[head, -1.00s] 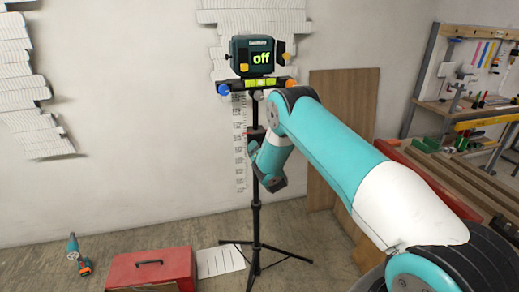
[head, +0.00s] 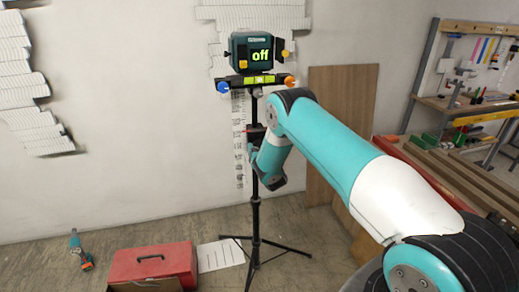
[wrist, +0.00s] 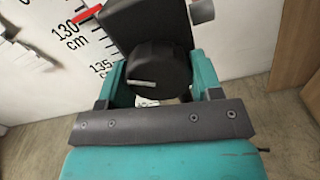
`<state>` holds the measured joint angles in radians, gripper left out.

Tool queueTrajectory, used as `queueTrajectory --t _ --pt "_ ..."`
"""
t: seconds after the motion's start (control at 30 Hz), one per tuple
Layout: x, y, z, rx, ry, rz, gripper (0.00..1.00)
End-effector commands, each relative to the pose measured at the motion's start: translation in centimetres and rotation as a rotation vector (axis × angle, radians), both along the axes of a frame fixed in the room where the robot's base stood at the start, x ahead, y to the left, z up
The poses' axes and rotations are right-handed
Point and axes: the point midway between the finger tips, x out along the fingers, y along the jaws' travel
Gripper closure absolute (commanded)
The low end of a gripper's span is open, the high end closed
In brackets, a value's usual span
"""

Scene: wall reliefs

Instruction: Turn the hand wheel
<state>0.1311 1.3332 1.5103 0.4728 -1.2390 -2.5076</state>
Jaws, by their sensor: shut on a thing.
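The hand wheel (wrist: 153,62) is a round black knob with a pale mark on its face, close up in the wrist view. It sits on a dark block (wrist: 135,22) on the tripod's column. My gripper (wrist: 162,78) is shut on the wheel, one teal finger on each side of it. In the head view the tripod (head: 256,215) stands by the wall, and my arm's end hides most of the wheel. A teal box (head: 252,52) reading "off" in green tops the tripod, above a bar (head: 258,80) with yellow-green level windows.
A scale in centimetres (wrist: 72,27) runs up the wall behind the tripod. A red toolbox (head: 150,265) and a drill (head: 77,248) are on the floor at left. A wooden board (head: 342,115) leans on the wall; a workbench (head: 465,110) stands at right.

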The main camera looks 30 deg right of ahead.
Motion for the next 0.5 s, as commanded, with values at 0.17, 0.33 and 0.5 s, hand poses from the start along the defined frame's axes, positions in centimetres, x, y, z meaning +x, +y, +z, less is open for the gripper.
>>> queueTrajectory --t 0.17,0.33,0.5 --pt "-0.01 0.00 -0.06 -0.010 0.004 0.000 0.65" --pt "-0.01 0.00 -0.07 -0.009 0.004 0.000 0.65" --pt "-0.02 0.00 -0.07 -0.008 0.003 0.000 0.27"
